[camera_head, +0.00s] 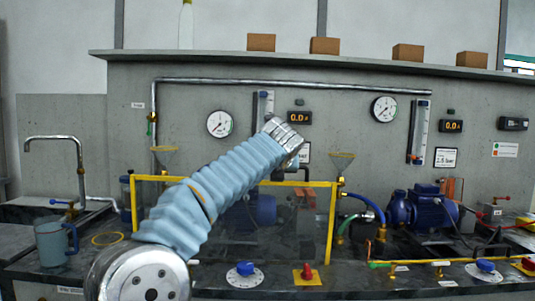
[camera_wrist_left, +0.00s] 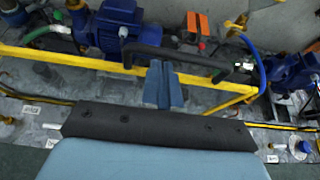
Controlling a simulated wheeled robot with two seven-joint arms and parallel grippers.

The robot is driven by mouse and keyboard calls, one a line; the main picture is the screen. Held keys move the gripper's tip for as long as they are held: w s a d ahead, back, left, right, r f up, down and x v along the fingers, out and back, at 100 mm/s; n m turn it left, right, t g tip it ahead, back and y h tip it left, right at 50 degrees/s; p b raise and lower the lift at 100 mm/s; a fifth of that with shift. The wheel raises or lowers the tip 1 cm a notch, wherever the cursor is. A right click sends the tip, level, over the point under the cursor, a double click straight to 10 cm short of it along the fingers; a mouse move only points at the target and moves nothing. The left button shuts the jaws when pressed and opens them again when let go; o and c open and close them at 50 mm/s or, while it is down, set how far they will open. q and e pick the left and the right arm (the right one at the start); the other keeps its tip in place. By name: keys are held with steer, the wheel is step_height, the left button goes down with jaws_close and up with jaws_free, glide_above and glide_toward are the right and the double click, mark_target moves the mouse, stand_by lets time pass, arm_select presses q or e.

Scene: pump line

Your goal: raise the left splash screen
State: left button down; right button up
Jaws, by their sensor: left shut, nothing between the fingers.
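The left splash screen, a clear panel in a yellow frame (camera_head: 331,225), stands upright in front of the left blue pump (camera_head: 262,209). In the left wrist view its yellow top bar (camera_wrist_left: 60,59) crosses the picture and carries a black handle (camera_wrist_left: 205,64). My left arm reaches across the screen in the head view, hiding part of it. My left gripper (camera_wrist_left: 162,70) is shut and empty, its fingertips overlapping the handle in the picture; I cannot tell whether they touch. In the head view its fingers are hidden. My right gripper is not in view.
A blue jug (camera_head: 52,243) and a tap (camera_head: 80,170) are at the left. Another blue pump (camera_head: 432,209) with hoses stands right. Dials and knobs, including a blue knob (camera_head: 245,268) and a red one (camera_head: 307,272), line the front edge. Boxes (camera_head: 325,45) sit on the high shelf.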

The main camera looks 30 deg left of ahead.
arm_select(q)
steer(key=shift+x, duration=0.8)
steer(key=shift+g, duration=0.4)
steer(key=s+d+r, duration=0.1)
steer(key=r, duration=0.1)
steer(key=s+d+r, duration=0.1)
steer(key=s+r, duration=0.1)
steer(key=shift+s+d+r, duration=0.1)
steer(key=shift+s+d, duration=0.05)
steer(key=shift+s, duration=0.1)
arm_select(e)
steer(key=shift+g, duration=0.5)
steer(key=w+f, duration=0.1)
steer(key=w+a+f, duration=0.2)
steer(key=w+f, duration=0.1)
arm_select(q)
steer(key=shift+s, duration=0.1)
